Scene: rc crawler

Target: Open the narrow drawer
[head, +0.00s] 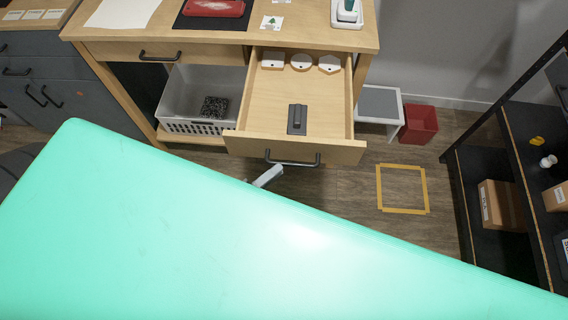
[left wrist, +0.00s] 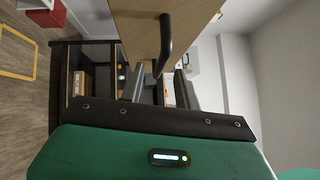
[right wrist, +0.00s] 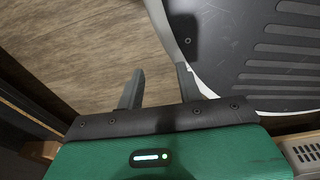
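The narrow drawer (head: 270,90) is at the right of the wooden workbench in the head view, pulled well out so its inside shows. Its dark bar handle (head: 292,163) is on the front panel and also shows in the left wrist view (left wrist: 164,45). My left gripper (head: 268,176) is just below the handle, mostly hidden by a large green surface. In the left wrist view its fingers (left wrist: 160,84) are apart, with the handle's end in line with the gap; contact cannot be told. My right gripper (right wrist: 159,78) is open and empty above the floor.
The drawer holds several white items (head: 301,62) and a dark block (head: 297,119). A wider shut drawer (head: 165,52) is on its left, above a grey basket (head: 190,105). A red bin (head: 419,124) and a black shelf (head: 500,180) stand right. Floor around the yellow tape square (head: 403,210) is clear.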

